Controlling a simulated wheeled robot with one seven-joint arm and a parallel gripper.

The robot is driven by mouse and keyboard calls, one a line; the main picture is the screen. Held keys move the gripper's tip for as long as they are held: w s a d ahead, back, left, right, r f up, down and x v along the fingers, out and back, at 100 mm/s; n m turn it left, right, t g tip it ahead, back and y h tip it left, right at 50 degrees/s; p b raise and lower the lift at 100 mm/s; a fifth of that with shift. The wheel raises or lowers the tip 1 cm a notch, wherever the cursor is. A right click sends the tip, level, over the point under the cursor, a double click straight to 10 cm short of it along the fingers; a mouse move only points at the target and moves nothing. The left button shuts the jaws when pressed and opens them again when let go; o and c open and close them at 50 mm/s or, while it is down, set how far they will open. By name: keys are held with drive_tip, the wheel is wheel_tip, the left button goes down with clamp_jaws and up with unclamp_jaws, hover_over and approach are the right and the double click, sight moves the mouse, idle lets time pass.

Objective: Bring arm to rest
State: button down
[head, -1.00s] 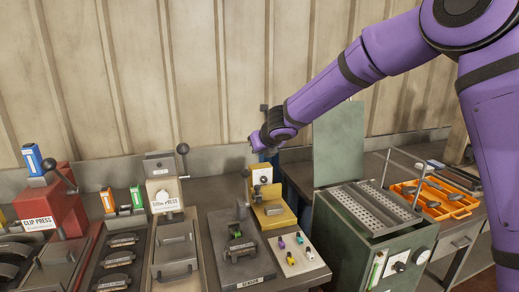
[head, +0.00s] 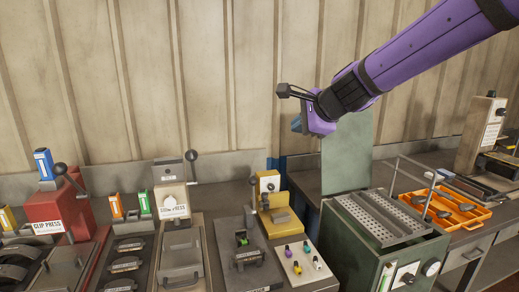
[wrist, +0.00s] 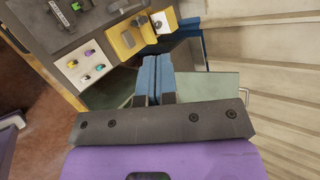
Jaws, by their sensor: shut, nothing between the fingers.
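My purple arm reaches in from the upper right of the head view. My gripper (head: 297,124) hangs in the air in front of the panelled wall, above the bench and just left of the green upright lid. In the wrist view its two blue fingers (wrist: 157,78) lie side by side, shut with nothing between them. The gripper touches nothing that I can see.
Below stand a yellow fixture (head: 279,217), a white plate with coloured pegs (head: 301,267) and a green machine (head: 345,240) with a raised lid (head: 346,155). An orange tray (head: 467,224) lies right, a red clip press (head: 60,210) left. Air around the gripper is clear.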

drive_tip(key=s+d+f+n+g+h, duration=0.1)
drive_tip(key=s+d+n, duration=0.4)
drive_tip(key=s, duration=0.5)
drive_tip(key=s+d+n+g+h, duration=0.1)
drive_tip(key=s+d+n+h, duration=0.2)
drive_tip(key=s+d+n, duration=0.2)
drive_tip(key=s+d+f+n+g+h, duration=0.1)
drive_tip(key=s+d+n, duration=0.4)
drive_tip(key=s+d, duration=0.5)
drive_tip(key=s, duration=0.6)
drive_tip(key=shift+s+d+f+n+g+h, duration=0.2)
drive_tip(key=shift+s+f+n+g+h, duration=0.1)
drive_tip(key=shift+s+f+h, duration=0.1)
